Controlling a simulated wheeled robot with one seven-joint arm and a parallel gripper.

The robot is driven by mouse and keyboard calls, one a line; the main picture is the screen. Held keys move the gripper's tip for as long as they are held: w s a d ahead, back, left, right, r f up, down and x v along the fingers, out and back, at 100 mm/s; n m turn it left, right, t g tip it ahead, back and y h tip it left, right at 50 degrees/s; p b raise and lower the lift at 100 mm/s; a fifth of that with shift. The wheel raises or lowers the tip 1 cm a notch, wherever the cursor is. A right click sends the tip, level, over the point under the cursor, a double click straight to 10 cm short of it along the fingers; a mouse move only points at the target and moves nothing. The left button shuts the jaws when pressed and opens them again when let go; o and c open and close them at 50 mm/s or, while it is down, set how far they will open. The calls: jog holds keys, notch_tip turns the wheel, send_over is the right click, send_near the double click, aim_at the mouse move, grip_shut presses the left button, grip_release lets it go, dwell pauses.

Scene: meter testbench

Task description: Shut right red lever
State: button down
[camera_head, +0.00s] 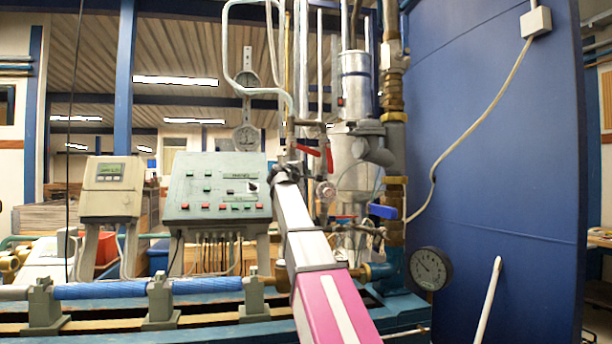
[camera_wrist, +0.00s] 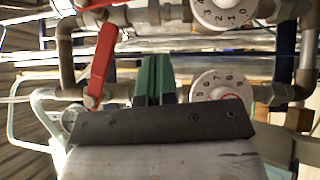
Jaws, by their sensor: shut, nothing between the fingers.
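In the head view a red lever (camera_head: 329,158) sits on the pipework just right of the end of my arm, with another red part (camera_head: 308,150) beside it; I cannot tell whether they are one lever. In the wrist view a long red lever (camera_wrist: 103,64) lies at a slant on a grey pipe valve, left of my gripper. My gripper's green fingers (camera_wrist: 153,78) are together and empty, apart from that lever. In the head view my gripper (camera_head: 286,170) is a small dark end in front of the pipes, its fingers hard to make out.
White dials (camera_wrist: 222,10) (camera_wrist: 218,88) and pipes crowd the space around my fingers. A blue lever (camera_head: 383,211) and a round gauge (camera_head: 430,268) are lower right. A control box (camera_head: 218,188) stands left, a blue panel (camera_head: 490,150) right.

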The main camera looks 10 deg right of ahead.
aim_at(329, 158)
jog(key=w+d, duration=0.1)
jog(key=d, duration=0.1)
jog(key=w+d, duration=0.2)
jog(key=d, duration=0.1)
jog(key=w+d+r, duration=0.1)
jog(key=d, duration=0.2)
jog(key=shift+w+d, duration=0.2)
